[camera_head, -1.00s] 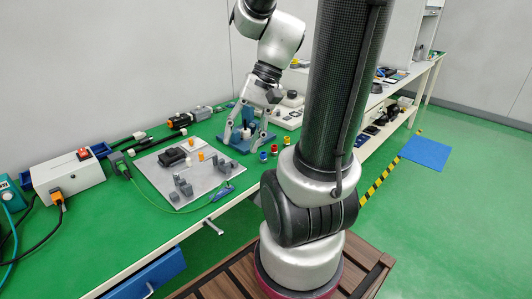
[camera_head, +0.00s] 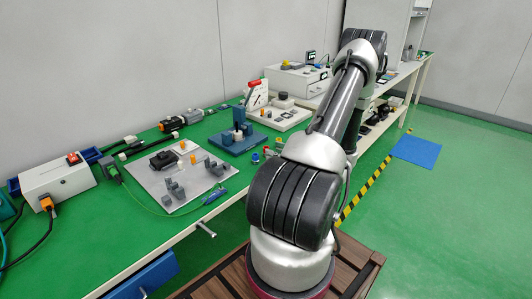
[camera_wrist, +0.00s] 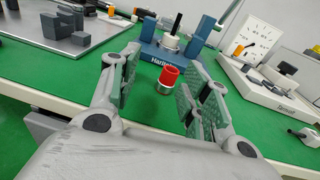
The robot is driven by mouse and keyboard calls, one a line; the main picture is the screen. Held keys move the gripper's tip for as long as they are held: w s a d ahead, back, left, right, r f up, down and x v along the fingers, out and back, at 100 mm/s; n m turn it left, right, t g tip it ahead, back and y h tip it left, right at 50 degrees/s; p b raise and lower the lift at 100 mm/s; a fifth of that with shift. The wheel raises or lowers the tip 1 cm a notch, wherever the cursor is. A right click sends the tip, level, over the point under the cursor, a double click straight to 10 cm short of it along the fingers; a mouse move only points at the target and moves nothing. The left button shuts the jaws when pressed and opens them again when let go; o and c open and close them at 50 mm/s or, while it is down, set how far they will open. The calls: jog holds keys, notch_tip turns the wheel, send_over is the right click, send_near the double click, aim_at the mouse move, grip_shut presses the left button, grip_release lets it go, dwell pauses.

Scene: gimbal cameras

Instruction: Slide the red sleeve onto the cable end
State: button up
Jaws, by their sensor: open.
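The red sleeve (camera_wrist: 170,75), a short red piece with a pale metallic lower part, stands upright on the green bench in the wrist view. My gripper (camera_wrist: 163,88) is open and empty, its pads on either side of the sleeve with gaps showing. Behind it is the blue fixture (camera_wrist: 150,56), with a black upright rod (camera_wrist: 177,23) in a white collar (camera_wrist: 171,42); I cannot tell if this rod is the cable end. In the head view the blue fixture (camera_head: 226,146) stands on the bench, and my arm hides the gripper.
A grey plate (camera_head: 150,187) with dark blocks and a green cable lies left of the fixture. A white board (camera_wrist: 270,90) with parts lies to its right. A blue ring (camera_head: 255,157) sits near the bench's front edge. Green surface around the sleeve is clear.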

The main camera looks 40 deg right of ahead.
jog(key=shift+s+d+f+m+h, duration=0.3)
jog(key=shift+d+f+m+h, duration=0.4)
jog(key=shift+d+f+h, duration=0.15)
jog(key=w, duration=0.7)
jog(key=shift+w+a+f, duration=0.25)
jog(key=shift+a+f, duration=0.05)
jog(key=shift+c, duration=0.5)
jog(key=c, duration=0.8)
